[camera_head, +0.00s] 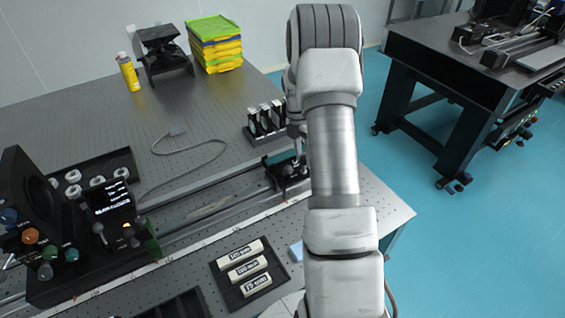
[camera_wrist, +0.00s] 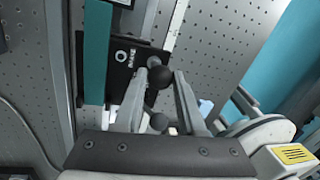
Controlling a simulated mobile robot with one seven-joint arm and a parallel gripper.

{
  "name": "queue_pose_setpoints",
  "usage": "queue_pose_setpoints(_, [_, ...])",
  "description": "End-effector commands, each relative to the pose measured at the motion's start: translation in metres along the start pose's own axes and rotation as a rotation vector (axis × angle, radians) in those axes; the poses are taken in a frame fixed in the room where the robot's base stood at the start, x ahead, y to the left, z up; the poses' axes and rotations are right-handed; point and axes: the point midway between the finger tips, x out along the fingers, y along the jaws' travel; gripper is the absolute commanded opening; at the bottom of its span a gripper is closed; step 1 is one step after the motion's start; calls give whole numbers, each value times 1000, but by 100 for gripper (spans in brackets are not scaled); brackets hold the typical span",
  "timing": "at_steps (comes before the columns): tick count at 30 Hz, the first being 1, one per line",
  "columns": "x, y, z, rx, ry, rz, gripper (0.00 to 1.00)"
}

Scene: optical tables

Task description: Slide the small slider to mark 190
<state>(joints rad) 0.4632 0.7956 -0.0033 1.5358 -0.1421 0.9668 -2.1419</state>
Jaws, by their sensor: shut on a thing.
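The small slider (camera_head: 287,173) is a dark block on the long rail (camera_head: 215,208), near the rail's right end in the head view. In the wrist view its black plate (camera_wrist: 118,75) carries a white ring and a small label. A black ball knob (camera_wrist: 160,77) stands up from it. My gripper (camera_wrist: 159,80) is shut on this knob, with one pale finger on each side. In the head view my arm hides most of the gripper. A pale scale strip (camera_head: 205,243) runs along the rail; I cannot read its marks near the slider.
A larger black carriage (camera_head: 75,272) with knobs and a lit display (camera_head: 112,201) sits at the rail's left. A tray with labelled blocks (camera_head: 249,272) lies in front. A rack of small holders (camera_head: 263,121) stands behind the slider, and a cable (camera_head: 190,152) lies on the table.

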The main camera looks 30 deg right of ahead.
Motion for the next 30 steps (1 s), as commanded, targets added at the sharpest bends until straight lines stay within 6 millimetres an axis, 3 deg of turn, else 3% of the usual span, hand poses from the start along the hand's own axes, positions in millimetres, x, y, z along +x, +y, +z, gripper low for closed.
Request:
queue_pose_setpoints(6, [0, -5, 24, 1, 1, -1, 0])
queue_pose_setpoints(19, [0, -5, 27, -1, 1, 0, 0])
queue_pose_setpoints(20, [0, -5, 27, -1, 1, 0, 41])
queue_pose_setpoints(21, [0, -5, 27, -1, 1, 0, 48])
queue_pose_setpoints(24, [0, -5, 27, -1, 1, 0, 66])
queue_pose_setpoints(30, [1, -5, 27, -1, 1, 0, 68])
